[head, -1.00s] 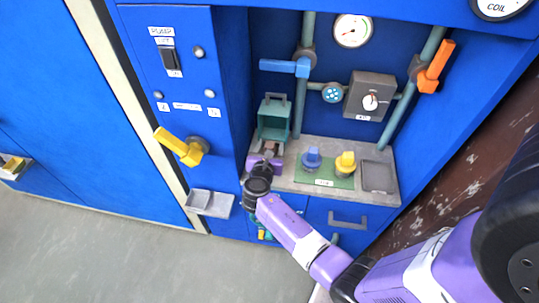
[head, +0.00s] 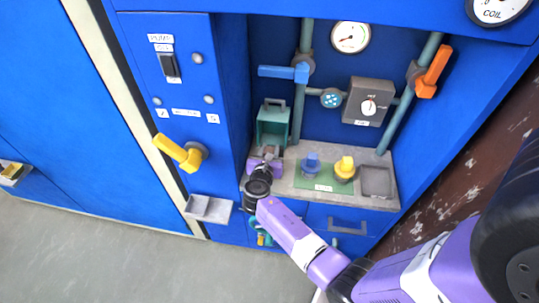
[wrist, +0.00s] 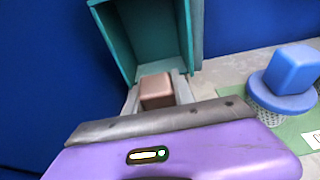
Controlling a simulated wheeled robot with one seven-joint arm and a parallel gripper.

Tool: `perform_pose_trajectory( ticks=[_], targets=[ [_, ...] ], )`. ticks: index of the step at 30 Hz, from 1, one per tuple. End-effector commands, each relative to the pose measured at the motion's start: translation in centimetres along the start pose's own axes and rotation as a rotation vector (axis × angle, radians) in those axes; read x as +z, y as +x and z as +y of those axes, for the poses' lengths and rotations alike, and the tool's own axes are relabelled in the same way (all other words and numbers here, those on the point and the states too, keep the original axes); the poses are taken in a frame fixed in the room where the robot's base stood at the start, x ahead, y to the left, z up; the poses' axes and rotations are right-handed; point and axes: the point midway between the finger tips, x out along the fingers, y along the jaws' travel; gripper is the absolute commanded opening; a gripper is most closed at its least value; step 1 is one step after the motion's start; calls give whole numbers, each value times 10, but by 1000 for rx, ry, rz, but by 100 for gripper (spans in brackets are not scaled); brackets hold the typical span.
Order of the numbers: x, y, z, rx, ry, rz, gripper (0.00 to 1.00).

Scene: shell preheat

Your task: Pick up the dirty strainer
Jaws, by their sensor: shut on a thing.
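My gripper (head: 268,153) is at the left end of the grey counter, just in front of a teal open-fronted box (head: 272,127). In the wrist view, the grey fingers of my gripper (wrist: 158,90) are shut on a brownish block (wrist: 155,94), which looks like the grip of the dirty strainer. The rest of that strainer is hidden. The teal box (wrist: 150,40) stands right behind the block, with its dark inside showing. A blue-topped strainer (head: 311,161) and a yellow-topped strainer (head: 344,168) stand on a green mat to the right. The blue one's mesh basket (wrist: 270,112) shows in the wrist view.
The grey counter (head: 288,187) has a shallow grey tray (head: 376,182) at its right end. Pipes with a blue lever (head: 284,71) and an orange lever (head: 433,70) rise behind. A yellow lever (head: 180,152) juts out from the left panel.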

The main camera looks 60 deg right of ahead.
Motion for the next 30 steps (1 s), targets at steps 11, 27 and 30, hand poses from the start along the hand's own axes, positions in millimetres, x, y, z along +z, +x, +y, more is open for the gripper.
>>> perform_pose_trajectory(
  ticks=[11,27,30],
  targets=[
    [35,-11,0,0,2,-2,0],
    [41,-93,1,5,-4,1,0],
    [34,-119,1,5,-3,1,0]
  ],
)
